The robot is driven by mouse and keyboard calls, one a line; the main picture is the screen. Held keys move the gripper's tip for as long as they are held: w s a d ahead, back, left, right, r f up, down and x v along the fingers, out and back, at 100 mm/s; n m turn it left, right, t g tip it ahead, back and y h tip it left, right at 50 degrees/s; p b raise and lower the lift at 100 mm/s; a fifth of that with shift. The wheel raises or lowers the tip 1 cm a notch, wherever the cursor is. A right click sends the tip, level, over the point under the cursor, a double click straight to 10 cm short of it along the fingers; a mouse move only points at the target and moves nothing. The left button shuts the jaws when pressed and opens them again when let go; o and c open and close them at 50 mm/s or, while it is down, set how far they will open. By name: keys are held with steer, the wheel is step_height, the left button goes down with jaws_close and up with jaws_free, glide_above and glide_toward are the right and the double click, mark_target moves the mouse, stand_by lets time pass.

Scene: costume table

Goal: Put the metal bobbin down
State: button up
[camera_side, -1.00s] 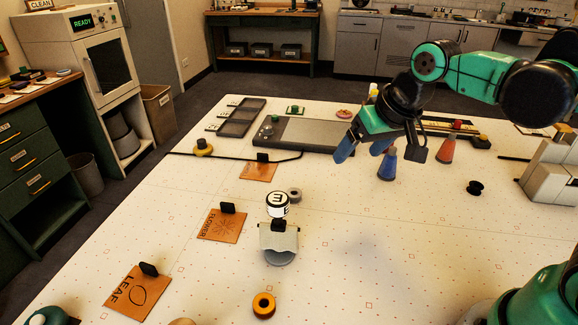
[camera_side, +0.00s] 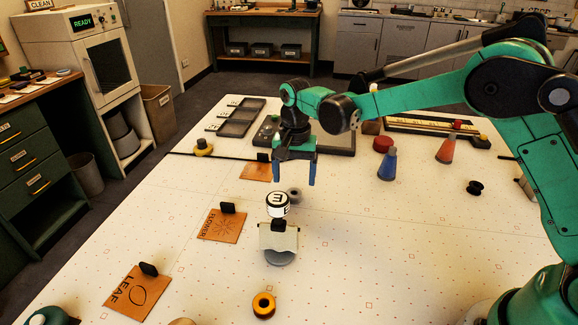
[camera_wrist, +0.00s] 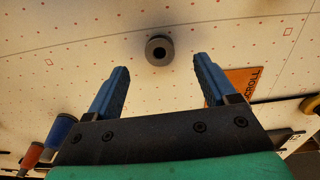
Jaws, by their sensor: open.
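The metal bobbin (camera_side: 294,195) is a small grey ring-shaped spool with a dark hole. It stands on the white dotted table just behind the black-and-white lettered cap in the side view. In the wrist view the bobbin (camera_wrist: 159,50) shows its round top, a little beyond the line between the fingertips. My gripper (camera_side: 295,181) is open and empty, with blue fingers pointing down close above the bobbin. In the wrist view the gripper (camera_wrist: 161,66) has its fingers spread wide, one on either side of the bobbin's line, with none seen touching it.
A white-and-grey stand (camera_side: 279,238) with the lettered cap (camera_side: 277,204) is close in front of the bobbin. Leather patches (camera_side: 222,226) lie to the left. An orange bobbin (camera_side: 264,305), a black bobbin (camera_side: 475,187) and a blue cone (camera_side: 388,165) stand apart. The table right of the stand is clear.

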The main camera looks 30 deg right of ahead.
mark_target(294, 189)
step_height(294, 189, down, 4)
steer(key=shift+f, duration=0.1)
jaws_close()
stand_by(0.4)
